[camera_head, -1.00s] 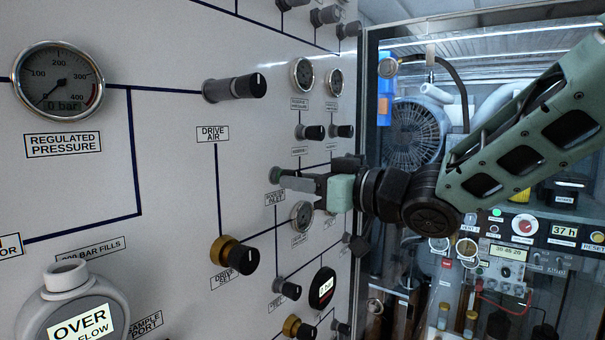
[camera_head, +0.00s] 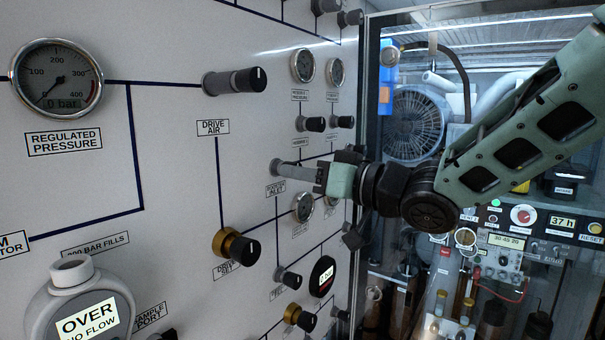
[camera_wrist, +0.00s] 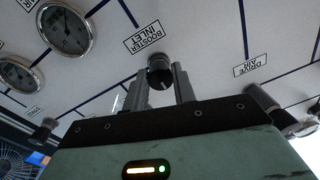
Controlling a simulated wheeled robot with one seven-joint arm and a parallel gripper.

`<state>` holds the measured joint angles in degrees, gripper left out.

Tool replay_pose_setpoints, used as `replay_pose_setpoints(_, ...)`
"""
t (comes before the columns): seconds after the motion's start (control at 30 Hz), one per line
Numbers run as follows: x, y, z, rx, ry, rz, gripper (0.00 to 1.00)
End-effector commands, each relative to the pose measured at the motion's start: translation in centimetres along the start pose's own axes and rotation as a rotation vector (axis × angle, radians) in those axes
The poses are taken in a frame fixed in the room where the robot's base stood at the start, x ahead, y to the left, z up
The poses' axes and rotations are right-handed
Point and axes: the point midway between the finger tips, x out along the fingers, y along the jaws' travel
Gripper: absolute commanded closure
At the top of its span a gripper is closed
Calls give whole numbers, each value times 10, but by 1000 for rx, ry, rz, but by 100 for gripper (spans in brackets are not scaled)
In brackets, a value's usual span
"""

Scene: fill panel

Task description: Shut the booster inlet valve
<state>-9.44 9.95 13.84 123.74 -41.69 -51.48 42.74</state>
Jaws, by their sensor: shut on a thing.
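The booster inlet valve is a dark knob (camera_wrist: 160,72) on the panel beside its BOOSTER INLET label (camera_wrist: 143,36), which reads upside down in the wrist view. In the head view its grey base (camera_head: 277,167) shows left of my gripper. My gripper (camera_head: 300,170) reaches the panel from the right. In the wrist view the two fingers (camera_wrist: 160,88) stand on either side of the knob and are shut on it. The fingers hide part of the knob in the head view.
The DRIVE AIR knob (camera_head: 234,81) and a brass-based knob (camera_head: 237,246) stick out to the left. Gauges (camera_head: 303,65) and small knobs (camera_head: 310,124) crowd close above and below my gripper. A glazed cabinet (camera_head: 450,60) stands at the right.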

Motion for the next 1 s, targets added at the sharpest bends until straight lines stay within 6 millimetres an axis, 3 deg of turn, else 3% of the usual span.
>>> replay_pose_setpoints(0.03,0,1,1,2,-2,2,96)
replay_pose_setpoints(0.07,0,1,1,2,-2,2,65)
replay_pose_setpoints(0.1,0,1,1,2,-2,2,54)
replay_pose_setpoints(0.13,0,1,1,2,-2,2,52)
replay_pose_setpoints(0.63,-7,1,1,-1,1,2,52)
replay_pose_setpoints(0.77,-27,2,2,-3,3,3,52)
replay_pose_setpoints(1.0,-83,2,3,-4,3,5,52)
